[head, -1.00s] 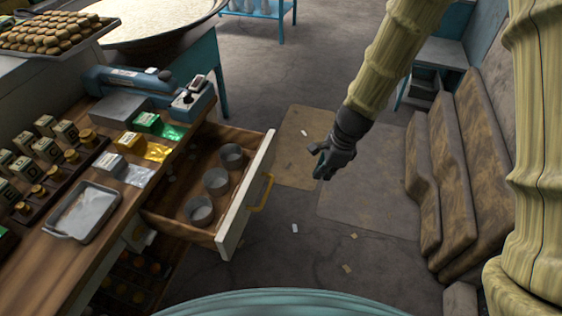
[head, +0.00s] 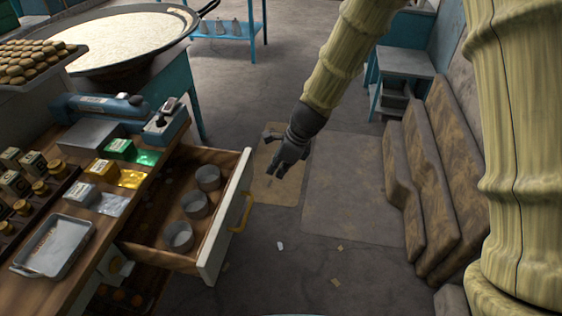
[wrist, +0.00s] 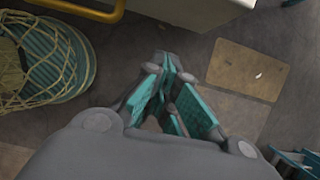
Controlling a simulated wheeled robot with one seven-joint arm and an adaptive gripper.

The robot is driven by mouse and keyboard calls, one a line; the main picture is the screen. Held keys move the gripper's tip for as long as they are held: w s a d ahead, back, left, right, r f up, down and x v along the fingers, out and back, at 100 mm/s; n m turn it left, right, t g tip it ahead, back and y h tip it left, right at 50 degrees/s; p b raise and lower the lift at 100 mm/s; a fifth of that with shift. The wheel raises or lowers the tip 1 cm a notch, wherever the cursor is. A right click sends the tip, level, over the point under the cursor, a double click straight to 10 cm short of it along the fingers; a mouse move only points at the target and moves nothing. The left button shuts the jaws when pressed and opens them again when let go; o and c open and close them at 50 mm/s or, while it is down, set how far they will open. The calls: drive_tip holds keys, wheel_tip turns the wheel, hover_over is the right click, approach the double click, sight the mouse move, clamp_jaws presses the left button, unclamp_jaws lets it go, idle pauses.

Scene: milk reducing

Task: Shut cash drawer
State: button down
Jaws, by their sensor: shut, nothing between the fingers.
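The cash drawer (head: 224,222) is pulled out of the wooden counter. It has a pale front panel and a yellow handle (head: 240,212), and several round metal cups stand inside. The handle also shows at the top of the wrist view (wrist: 85,8), beside the pale drawer front (wrist: 190,10). My gripper (head: 279,174) is to the right of the drawer front in the head view, apart from it. In the wrist view its teal-padded fingers (wrist: 172,75) are closed together with nothing between them.
The counter (head: 60,285) holds a metal tray (head: 55,246), small boxes, jars and a blue device (head: 105,106). Brown stepped seating (head: 430,200) stands at the right. A netted round thing (wrist: 45,65) is at the left of the wrist view. Floor between drawer and seating is mostly clear.

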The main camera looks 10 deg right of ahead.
drive_tip(key=w+a+f+p, duration=0.1)
drive_tip(key=a+f, duration=0.2)
drive_tip(key=a, duration=0.2)
drive_tip(key=shift+w+f, duration=0.35)
drive_tip(key=shift+f, duration=0.05)
drive_tip(key=shift+a, duration=0.15)
